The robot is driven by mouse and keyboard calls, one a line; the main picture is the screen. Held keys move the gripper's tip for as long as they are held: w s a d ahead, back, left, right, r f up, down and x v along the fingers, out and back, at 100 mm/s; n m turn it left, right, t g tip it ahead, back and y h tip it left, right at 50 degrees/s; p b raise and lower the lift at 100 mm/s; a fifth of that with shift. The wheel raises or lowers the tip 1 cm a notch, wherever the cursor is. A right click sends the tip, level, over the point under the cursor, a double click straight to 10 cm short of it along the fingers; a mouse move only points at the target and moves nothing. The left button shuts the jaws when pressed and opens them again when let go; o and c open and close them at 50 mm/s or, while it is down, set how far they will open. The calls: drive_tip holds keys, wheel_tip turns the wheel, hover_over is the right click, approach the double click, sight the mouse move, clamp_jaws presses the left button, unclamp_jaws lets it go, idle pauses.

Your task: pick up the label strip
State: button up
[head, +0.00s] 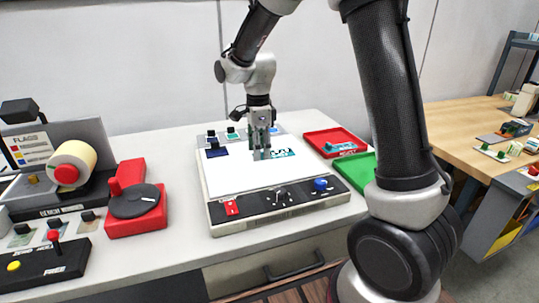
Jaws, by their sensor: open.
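A label strip with teal and dark print (286,153) lies on the white top of a flat panel unit (225,179), near its back right. My gripper (261,154) points down over the white top, at the strip's left end. Its fingers are open and hide part of the strip. I cannot tell whether the fingertips touch the surface or whether the strip is between them.
A dark blue patch (217,153) is on the white top's left. A red tray (321,137) and green tray (355,163) stand right. A red unit with a dark disc (136,201) and label roll machine (75,165) stand left. The front table strip is clear.

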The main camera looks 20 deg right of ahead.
drive_tip(key=c, duration=1)
